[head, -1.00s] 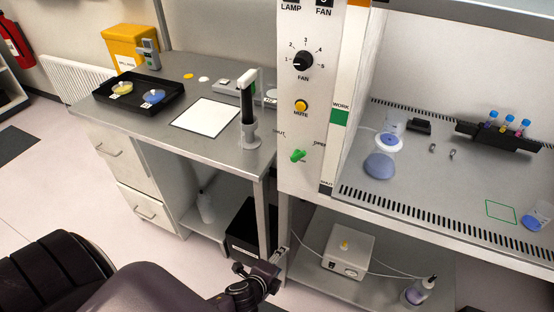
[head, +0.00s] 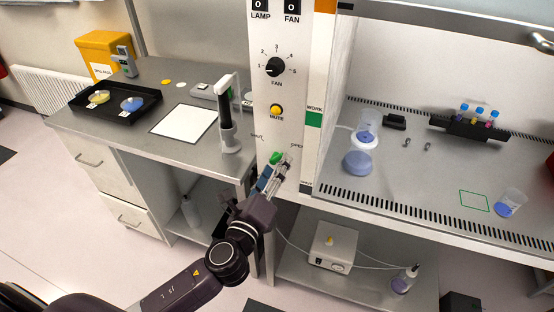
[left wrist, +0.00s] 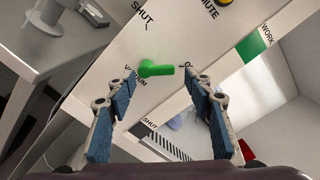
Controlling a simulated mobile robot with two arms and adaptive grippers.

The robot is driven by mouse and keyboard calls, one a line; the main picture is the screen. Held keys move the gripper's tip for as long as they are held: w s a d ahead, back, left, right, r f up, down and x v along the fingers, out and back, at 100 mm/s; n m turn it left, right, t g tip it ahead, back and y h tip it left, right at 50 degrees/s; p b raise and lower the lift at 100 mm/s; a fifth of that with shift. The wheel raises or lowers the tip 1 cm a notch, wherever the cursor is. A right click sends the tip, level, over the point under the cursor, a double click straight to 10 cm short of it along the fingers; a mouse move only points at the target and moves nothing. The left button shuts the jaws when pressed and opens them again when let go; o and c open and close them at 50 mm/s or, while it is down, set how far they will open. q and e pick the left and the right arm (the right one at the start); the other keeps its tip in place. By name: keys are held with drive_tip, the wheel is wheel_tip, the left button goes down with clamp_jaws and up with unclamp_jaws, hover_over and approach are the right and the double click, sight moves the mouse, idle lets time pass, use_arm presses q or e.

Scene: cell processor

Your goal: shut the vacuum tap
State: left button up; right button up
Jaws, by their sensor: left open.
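The vacuum tap is a green lever (head: 275,157) on the white front panel, below the yellow mute knob. In the left wrist view the green lever (left wrist: 156,69) points towards the OPEN label, away from the SHUT label. My left gripper (head: 277,172) is at the panel, just in front of and below the lever, partly covering it. In the left wrist view its blue-padded fingers (left wrist: 161,76) are spread, with the lever between the fingertips in the picture. I cannot tell whether they touch it. My right gripper is not in view.
The mute knob (head: 276,111) and fan dial (head: 275,67) sit above the tap. To the left is a steel bench (head: 100,130) with a black tray (head: 117,104) and a pipette stand (head: 230,140). To the right is the cabinet work surface (head: 410,180). A pump box (head: 333,246) stands below.

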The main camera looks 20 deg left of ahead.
use_arm(q)
drive_tip(key=shift+w, duration=1.15)
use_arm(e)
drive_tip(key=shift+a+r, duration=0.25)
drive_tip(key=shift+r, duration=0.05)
use_arm(q)
drive_tip(key=c, duration=1)
drive_tip(key=shift+o, duration=0.2)
drive_tip(key=shift+r, duration=0.1)
